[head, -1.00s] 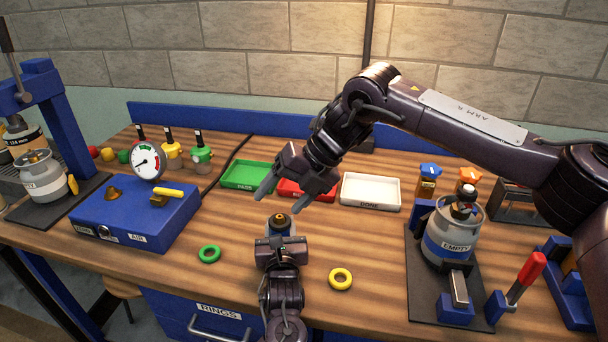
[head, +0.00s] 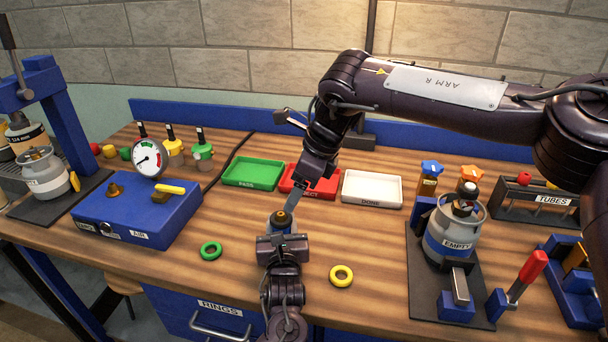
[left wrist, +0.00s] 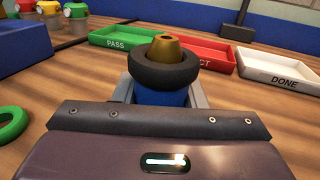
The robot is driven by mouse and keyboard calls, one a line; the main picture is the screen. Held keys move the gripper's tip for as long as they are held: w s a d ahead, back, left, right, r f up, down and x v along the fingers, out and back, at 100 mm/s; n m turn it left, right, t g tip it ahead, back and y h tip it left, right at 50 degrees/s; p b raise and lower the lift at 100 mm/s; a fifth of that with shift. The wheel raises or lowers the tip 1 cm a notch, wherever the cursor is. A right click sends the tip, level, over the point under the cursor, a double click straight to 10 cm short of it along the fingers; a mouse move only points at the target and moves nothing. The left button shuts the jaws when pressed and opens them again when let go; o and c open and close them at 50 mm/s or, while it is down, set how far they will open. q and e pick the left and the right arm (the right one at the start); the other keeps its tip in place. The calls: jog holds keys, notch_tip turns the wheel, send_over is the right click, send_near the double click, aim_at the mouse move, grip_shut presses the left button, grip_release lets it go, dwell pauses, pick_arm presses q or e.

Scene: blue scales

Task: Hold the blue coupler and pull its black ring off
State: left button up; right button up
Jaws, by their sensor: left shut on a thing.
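The blue coupler (left wrist: 163,98) stands upright between the fingers of my left gripper (head: 281,234), which is shut on it. In the left wrist view a thick black ring (left wrist: 165,72) sits around the coupler's top, with a brass tip (left wrist: 167,46) rising through it. In the head view the brass tip shows just beyond my left gripper; the ring is small there. My right gripper (head: 297,206) points down, just above and right of the coupler, seen nearly edge-on. Its finger gap is hidden, and it is not in the left wrist view.
A green ring (head: 211,251) lies left of my left gripper and a yellow ring (head: 341,275) lies right. Behind stand the green PASS tray (head: 253,184), a red tray (head: 300,191) and the white DONE tray (head: 372,203). The EMPTY canister (head: 453,232) stands at right.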

aim_at(284, 214)
jog(key=x, duration=0.8)
jog(key=c, duration=1)
jog(key=shift+r, duration=0.1)
jog(key=shift+r, duration=0.2)
jog(key=shift+r, duration=2.35)
pick_arm(q)
jog(key=o, duration=1.2)
